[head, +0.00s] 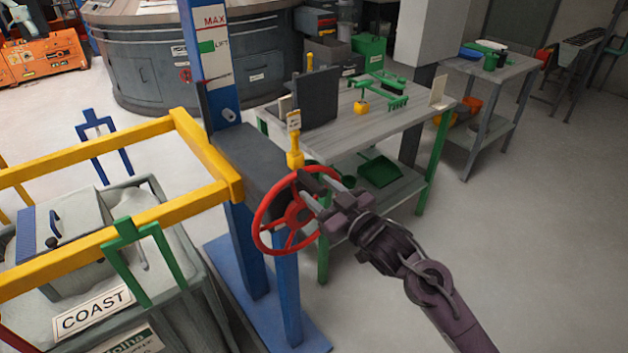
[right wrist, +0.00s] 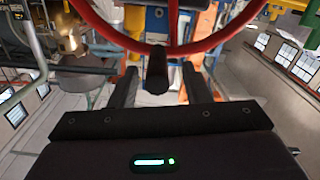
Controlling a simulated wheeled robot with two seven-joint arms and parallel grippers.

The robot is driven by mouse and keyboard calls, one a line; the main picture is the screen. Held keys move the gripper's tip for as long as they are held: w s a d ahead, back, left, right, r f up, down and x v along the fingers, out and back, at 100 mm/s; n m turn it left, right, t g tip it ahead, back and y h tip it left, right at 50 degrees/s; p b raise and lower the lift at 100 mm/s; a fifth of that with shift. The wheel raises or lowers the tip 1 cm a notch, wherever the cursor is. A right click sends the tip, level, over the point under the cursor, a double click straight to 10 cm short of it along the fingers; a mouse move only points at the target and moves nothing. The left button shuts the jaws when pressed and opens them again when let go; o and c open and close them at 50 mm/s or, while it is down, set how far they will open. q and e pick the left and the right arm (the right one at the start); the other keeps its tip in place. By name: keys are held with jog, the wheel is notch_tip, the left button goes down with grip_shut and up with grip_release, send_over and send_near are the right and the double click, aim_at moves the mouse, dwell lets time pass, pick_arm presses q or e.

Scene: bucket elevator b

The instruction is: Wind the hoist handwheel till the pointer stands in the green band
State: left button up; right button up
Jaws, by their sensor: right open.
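The red handwheel (head: 257,222) sits on the hoist's blue post, facing my right arm. A thin dark reddish pointer (head: 214,79) appears to stand below the green band. My right gripper (head: 314,190) is at the wheel's upper right rim. In the right wrist view the red rim (right wrist: 218,38) arcs across the top, and a black handle knob (right wrist: 157,72) stands between the spread fingers, with visible gaps on both sides. My left gripper is out of view.
A yellow frame (head: 205,150) and a grey bin with a "COAST" sign (head: 93,311) stand left of the hoist. A workbench (head: 345,137) with green tools and a dark upright panel (head: 316,98) is close behind the wheel. Floor at right is clear.

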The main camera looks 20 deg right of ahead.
jog(key=shift+x, duration=1.1)
jog(key=shift+w+p, duration=0.3)
jog(key=shift+w, duration=0.05)
grip_shut()
